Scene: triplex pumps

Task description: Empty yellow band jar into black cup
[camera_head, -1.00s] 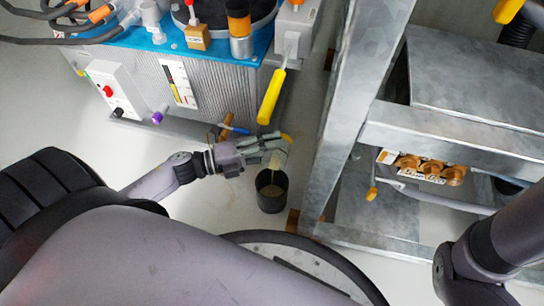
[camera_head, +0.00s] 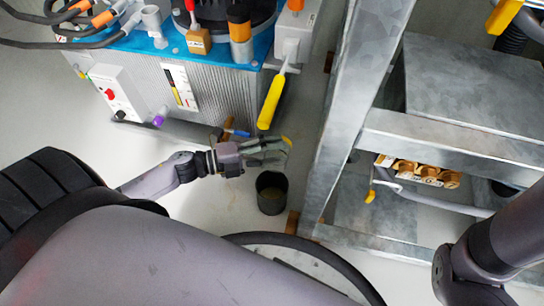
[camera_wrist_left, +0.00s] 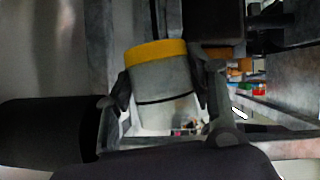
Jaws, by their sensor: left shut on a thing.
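My left gripper (camera_head: 268,152) is shut on the yellow band jar, just above and beside the black cup. In the left wrist view the grey jar (camera_wrist_left: 162,82) sits between the two fingers, with its yellow band (camera_wrist_left: 156,52) at the upper end and a dark line lower down. In the head view the jar is mostly hidden by the fingers; a bit of yellow (camera_head: 287,141) shows at its right end. The black cup (camera_head: 271,204) stands upright on the floor, with dull brownish contents inside. My right gripper is out of view.
A grey metal frame (camera_head: 345,130) rises right of the cup. A blue-topped pump unit (camera_head: 205,50) stands behind, with a yellow-handled lever (camera_head: 271,98) hanging down near the gripper. Pale floor lies left of the cup.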

